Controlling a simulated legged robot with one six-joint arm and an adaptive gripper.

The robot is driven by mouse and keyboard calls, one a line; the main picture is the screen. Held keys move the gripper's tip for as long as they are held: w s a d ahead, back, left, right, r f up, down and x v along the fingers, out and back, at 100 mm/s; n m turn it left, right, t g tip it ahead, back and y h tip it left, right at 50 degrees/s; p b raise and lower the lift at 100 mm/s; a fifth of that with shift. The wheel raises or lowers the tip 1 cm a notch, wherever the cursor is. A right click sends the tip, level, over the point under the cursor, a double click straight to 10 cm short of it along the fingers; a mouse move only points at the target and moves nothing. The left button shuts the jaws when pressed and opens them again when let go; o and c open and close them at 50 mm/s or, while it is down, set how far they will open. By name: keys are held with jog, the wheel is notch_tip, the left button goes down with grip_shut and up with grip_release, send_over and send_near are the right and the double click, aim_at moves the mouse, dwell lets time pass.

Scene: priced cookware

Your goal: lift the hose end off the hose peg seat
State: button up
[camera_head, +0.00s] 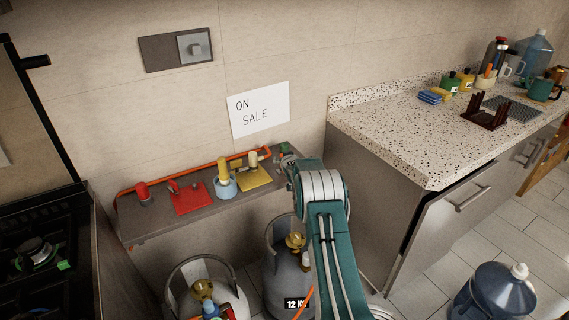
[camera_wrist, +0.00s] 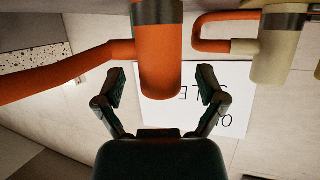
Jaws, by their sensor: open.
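In the wrist view, an orange cylindrical piece (camera_wrist: 158,72) with a dark collar hangs between my gripper's fingers; an orange hose (camera_wrist: 60,80) joins its side and runs left. It appears to be the hose end. My gripper (camera_wrist: 161,84) is open, one finger on each side, with visible gaps. I cannot tell how the piece sits on its seat. In the head view, my arm mostly hides this spot at the shelf's right end. A beige peg (camera_wrist: 272,55), with an orange tube loop beside it, stands to the right in the wrist view.
The grey shelf (camera_head: 160,232) carries a red peg (camera_head: 143,192), a red plate (camera_head: 190,198), a blue-based yellow peg (camera_head: 224,181) and a yellow plate (camera_head: 252,178). Gas cylinders (camera_head: 280,275) stand below. A speckled counter (camera_head: 420,135) is close on the right, a stove (camera_head: 40,250) on the left.

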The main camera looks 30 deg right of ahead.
jog(key=shift+w+f, duration=0.1)
jog(key=shift+w, duration=0.1)
jog(key=shift+c, duration=0.3)
grip_shut()
